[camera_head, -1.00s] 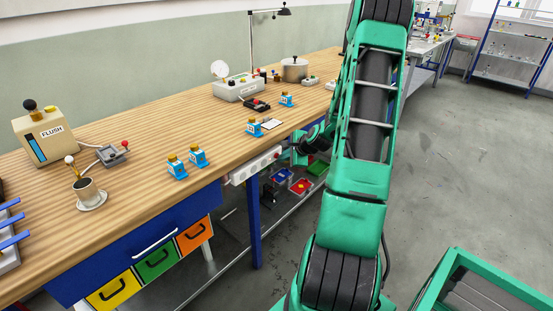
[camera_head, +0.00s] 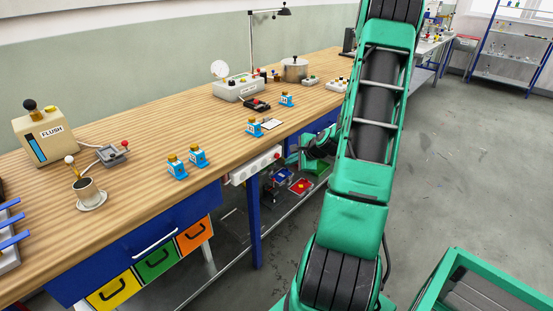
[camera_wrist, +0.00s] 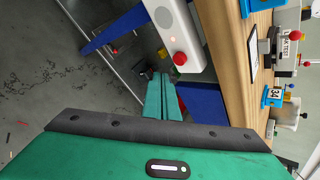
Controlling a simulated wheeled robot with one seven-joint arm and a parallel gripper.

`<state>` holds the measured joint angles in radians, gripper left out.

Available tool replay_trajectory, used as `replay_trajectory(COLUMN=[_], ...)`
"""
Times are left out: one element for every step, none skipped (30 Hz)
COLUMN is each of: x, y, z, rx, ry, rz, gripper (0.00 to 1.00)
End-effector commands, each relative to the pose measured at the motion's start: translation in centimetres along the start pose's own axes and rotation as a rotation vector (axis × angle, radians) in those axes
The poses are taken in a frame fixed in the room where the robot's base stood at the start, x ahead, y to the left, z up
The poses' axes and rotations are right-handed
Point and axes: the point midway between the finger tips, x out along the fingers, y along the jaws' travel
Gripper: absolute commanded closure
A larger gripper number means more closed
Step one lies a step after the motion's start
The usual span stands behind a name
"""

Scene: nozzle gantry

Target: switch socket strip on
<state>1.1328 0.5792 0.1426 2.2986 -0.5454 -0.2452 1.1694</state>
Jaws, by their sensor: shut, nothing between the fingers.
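The white socket strip (camera_head: 250,168) is mounted along the front edge of the wooden bench. Its red switch (camera_head: 278,155) is at the right end. In the wrist view the strip (camera_wrist: 172,22) comes in from the top, with the red switch (camera_wrist: 180,58) at its near end and a small bright spot beside it. My gripper (camera_wrist: 160,78) is shut and empty, its green fingers just below and left of the switch in that view, apart from it. In the head view my gripper (camera_head: 308,146) is right of the strip, with a gap between them, partly hidden by my arm.
A blue bench leg (camera_head: 254,225) stands below the strip. Open floor (camera_head: 460,180) lies to the right.

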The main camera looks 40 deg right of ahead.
Motion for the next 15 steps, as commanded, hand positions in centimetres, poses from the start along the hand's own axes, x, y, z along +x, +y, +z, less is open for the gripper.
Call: replay_trajectory(x=[-0.4, -0.5, -0.8, -0.9, -1.1, -1.4, -1.5, -1.7, -1.9, -2.1, -2.2, -2.4, -2.5, -2.6, -2.7], y=[0.3, 0.4, 0.6, 0.7, 0.8, 1.0, 1.1, 1.2, 1.4, 1.6, 1.7, 1.8, 1.9, 1.9, 2.0], z=[-0.3, -0.4, -0.6, -0.7, -0.8, -1.0, -1.2, -1.3, -1.5, -1.6, -1.7, -1.8, -1.9, -1.9, -2.0], rx=[0.002, 0.002, 0.002, 0.002, 0.002, 0.002, 0.001, 0.002, 0.002, 0.002, 0.002, 0.001, 0.001, 0.001, 0.001], ry=[0.002, 0.002, 0.001, 0.001, 0.001, 0.001, 0.002, 0.002, 0.001, 0.001, 0.001, 0.001, 0.001, 0.001, 0.001], rz=[0.000, 0.000, 0.000, 0.000, 0.000, 0.000, 0.000, 0.000, 0.000, 0.000, 0.000, 0.000, 0.000, 0.000, 0.000], gripper=[1.00, 1.00, 1.00, 1.00, 1.00, 1.00, 1.00, 1.00, 1.00, 1.00, 1.00, 1.00, 1.00, 1.00, 1.00])
